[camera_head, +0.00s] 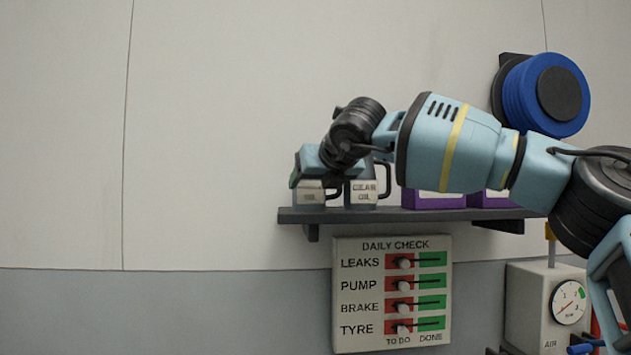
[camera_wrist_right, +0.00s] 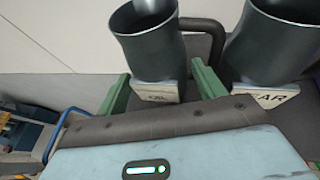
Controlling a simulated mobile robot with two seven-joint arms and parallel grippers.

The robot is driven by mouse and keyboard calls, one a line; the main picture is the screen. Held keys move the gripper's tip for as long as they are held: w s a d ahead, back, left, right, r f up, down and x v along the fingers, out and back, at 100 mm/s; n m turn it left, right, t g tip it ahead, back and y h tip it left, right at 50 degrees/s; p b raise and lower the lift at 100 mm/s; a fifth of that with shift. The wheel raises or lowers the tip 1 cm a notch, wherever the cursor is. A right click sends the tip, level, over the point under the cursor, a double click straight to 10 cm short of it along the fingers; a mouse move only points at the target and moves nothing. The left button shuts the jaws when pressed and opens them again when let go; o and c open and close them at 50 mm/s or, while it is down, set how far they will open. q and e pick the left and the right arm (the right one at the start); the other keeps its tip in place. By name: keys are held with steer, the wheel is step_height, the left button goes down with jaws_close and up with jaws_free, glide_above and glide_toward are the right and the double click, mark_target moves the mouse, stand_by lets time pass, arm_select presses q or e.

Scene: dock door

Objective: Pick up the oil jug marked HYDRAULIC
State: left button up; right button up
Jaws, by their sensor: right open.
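Two dark grey oil jugs with pale labels stand side by side on a wall shelf. The left jug (camera_head: 309,194) has a label ending in OIL; its upper word is too blurred to read surely. The right jug (camera_head: 362,194) reads GEAR OIL. My right gripper (camera_head: 304,176) is at the left jug and covers its top in the head view. In the right wrist view its green fingers (camera_wrist_right: 159,72) are open, one on each side of the left jug (camera_wrist_right: 152,45), with gaps visible. The gear oil jug (camera_wrist_right: 285,45) is outside the right finger. My left gripper is not in view.
The shelf (camera_head: 430,214) also bears purple boxes (camera_head: 434,201) behind my right arm. A DAILY CHECK board (camera_head: 391,294) hangs below. A blue reel (camera_head: 545,95) is on the wall at right, above an air gauge box (camera_head: 545,305). Wall left of the shelf is clear.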

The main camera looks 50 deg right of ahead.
steer(key=shift+x, duration=0.9)
steer(key=shift+w+d, duration=0.15)
steer(key=shift+w, duration=0.1)
steer(key=c, duration=0.8)
steer(key=shift+r, duration=0.15)
